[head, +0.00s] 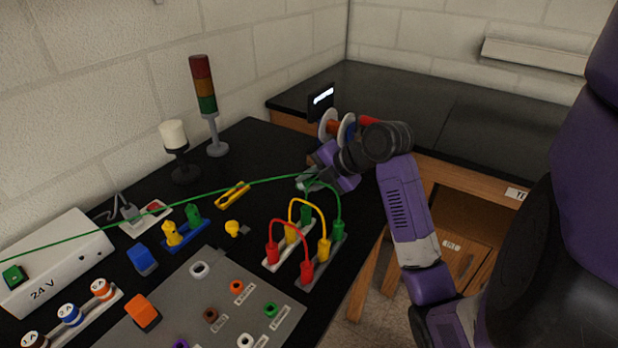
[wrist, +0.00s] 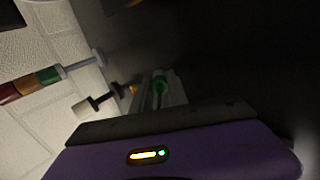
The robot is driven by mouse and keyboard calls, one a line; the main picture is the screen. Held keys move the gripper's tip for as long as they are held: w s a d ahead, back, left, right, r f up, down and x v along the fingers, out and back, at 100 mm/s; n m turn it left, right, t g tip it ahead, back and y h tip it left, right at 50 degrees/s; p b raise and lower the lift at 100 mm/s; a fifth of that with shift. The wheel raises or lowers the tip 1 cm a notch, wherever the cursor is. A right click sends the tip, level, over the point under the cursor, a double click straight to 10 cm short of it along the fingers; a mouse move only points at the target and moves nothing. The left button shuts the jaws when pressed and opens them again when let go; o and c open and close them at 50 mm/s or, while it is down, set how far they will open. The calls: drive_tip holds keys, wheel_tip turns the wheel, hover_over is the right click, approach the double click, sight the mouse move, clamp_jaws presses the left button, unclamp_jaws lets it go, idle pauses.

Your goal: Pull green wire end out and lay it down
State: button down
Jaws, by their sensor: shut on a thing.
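My gripper (head: 306,184) is above the back part of the black bench, over the far end of the jumper strips. It is shut on a green wire end (wrist: 160,92), which shows between the fingers in the wrist view. A thin green wire (head: 160,201) runs in from the left picture edge, across the bench, to my gripper. A green curve also drops from near the gripper to a green plug (head: 338,229) upright in the front strip. Another green plug (head: 306,214) stands in the rear strip below the gripper. How the wires join at the fingers is too small to tell.
Red (head: 291,222) and yellow (head: 308,201) jumper wires arch between the strips. A socket panel (head: 222,295) and the 24 V box (head: 62,262) lie to the left. A signal tower (head: 204,100) and white lamp (head: 174,136) stand behind. Bare bench lies near the tower.

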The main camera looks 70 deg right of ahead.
drive_tip(key=shift+f, duration=0.45)
drive_tip(key=c, duration=1.2)
unclamp_jaws()
drive_tip(key=shift+b+v, duration=0.4)
drive_tip(key=shift+v, duration=3.55)
drive_tip(key=shift+w, duration=0.1)
